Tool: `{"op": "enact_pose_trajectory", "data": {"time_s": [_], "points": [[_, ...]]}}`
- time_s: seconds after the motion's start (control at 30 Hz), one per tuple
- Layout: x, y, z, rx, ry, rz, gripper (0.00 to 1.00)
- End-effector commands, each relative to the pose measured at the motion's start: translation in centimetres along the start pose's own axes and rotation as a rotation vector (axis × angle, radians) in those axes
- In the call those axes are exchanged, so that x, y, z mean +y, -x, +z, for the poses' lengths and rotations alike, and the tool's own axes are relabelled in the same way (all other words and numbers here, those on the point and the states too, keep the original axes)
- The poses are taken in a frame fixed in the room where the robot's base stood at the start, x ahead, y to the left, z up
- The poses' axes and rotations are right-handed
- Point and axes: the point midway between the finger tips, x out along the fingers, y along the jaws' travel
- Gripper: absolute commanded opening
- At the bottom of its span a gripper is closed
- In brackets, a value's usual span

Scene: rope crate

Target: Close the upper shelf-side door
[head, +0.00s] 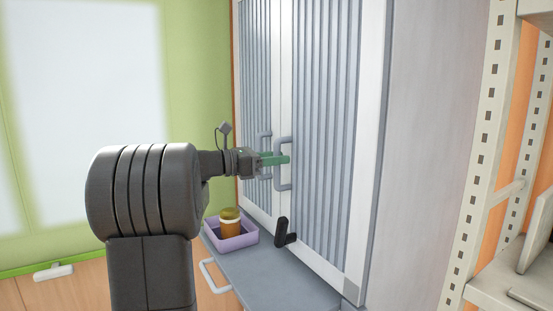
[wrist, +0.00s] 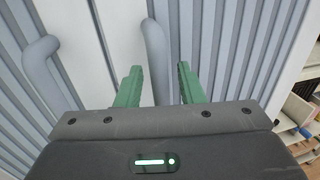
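The upper shelf-side door (head: 325,130) is the right one of two ribbed grey-and-white cabinet doors in the head view. It looks about in line with the other door (head: 258,90); I cannot tell if a small gap is left. Its grey bar handle (head: 278,186) stands upright near its left edge. My gripper (head: 274,160) is at this handle, its green fingers overlapping it. In the wrist view my gripper (wrist: 160,82) is open, and the handle (wrist: 155,50) shows between the two fingers. Whether they touch it is hidden.
Below the doors is a grey counter (head: 275,280) with a purple tray (head: 240,241) holding a brown-and-white jar (head: 230,222). A black L-shaped object (head: 283,234) stands by the door's foot. A metal shelf rack (head: 490,150) is at the right. The other door's handle (head: 264,146) is close by.

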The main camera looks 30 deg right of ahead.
Motion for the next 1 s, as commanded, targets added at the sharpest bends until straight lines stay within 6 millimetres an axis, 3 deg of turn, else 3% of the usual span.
{"op": "enact_pose_trajectory", "data": {"time_s": [0.6,0.77,1.0], "points": [[0.1,11.8,-0.1,0.001,0.0,0.003,0.35],[0.0,13.1,-0.1,0.0,0.0,0.001,0.35],[0.0,13.4,0.0,0.0,0.0,-0.001,0.35]]}}
